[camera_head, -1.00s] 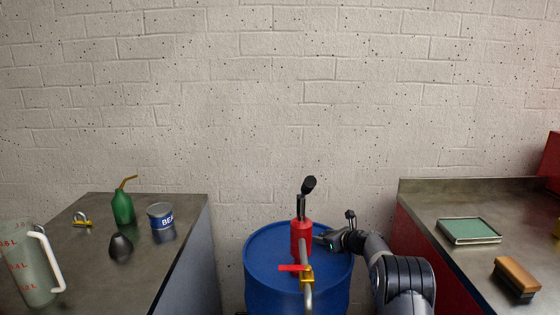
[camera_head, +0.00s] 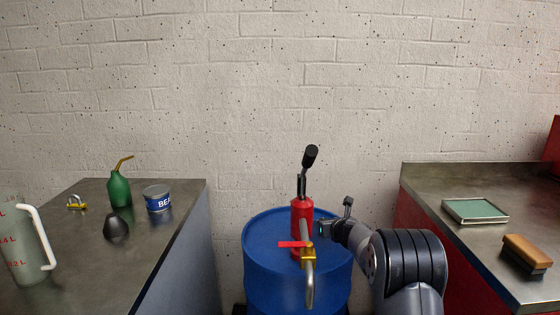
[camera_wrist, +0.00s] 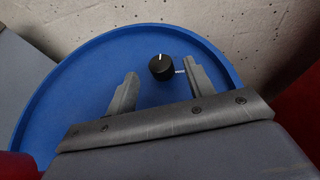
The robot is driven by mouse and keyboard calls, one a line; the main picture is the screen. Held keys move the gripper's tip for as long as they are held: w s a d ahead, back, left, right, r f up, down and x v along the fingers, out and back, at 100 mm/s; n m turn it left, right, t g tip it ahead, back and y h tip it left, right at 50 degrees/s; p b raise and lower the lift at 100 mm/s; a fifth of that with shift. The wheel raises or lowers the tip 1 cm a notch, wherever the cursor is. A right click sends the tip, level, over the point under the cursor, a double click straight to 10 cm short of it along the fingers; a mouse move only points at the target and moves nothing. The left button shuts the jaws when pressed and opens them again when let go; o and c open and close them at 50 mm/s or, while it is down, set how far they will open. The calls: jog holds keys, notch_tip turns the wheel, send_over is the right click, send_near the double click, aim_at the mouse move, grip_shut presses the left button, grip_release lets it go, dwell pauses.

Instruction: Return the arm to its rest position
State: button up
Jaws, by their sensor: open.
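My gripper (camera_wrist: 158,88) is open in the wrist view, with its two grey fingers apart and nothing between them but a black knob beyond. In the head view my gripper (camera_head: 322,228) is over the blue drum (camera_head: 270,228), just right of the red pump (camera_head: 302,215). The fingertips are small there and partly hidden by the pump. My arm reaches in from the lower right and is bent. The blue drum top also fills much of the wrist view (camera_wrist: 75,100). The black knob (camera_wrist: 160,67) has a white mark and sits on the drum top.
The pump has a black-tipped lever (camera_head: 310,157), a red handle (camera_head: 293,244) and a spout (camera_head: 308,285). The left bench holds a jug (camera_head: 22,245), a green oil can (camera_head: 120,188) and a tin (camera_head: 157,198). The right bench holds a green-topped tray (camera_head: 474,211) and a brush (camera_head: 526,252).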

jog(key=shift+b+v, duration=0.55)
jog(key=shift+v, duration=2.3)
jog(key=shift+r, duration=0.1)
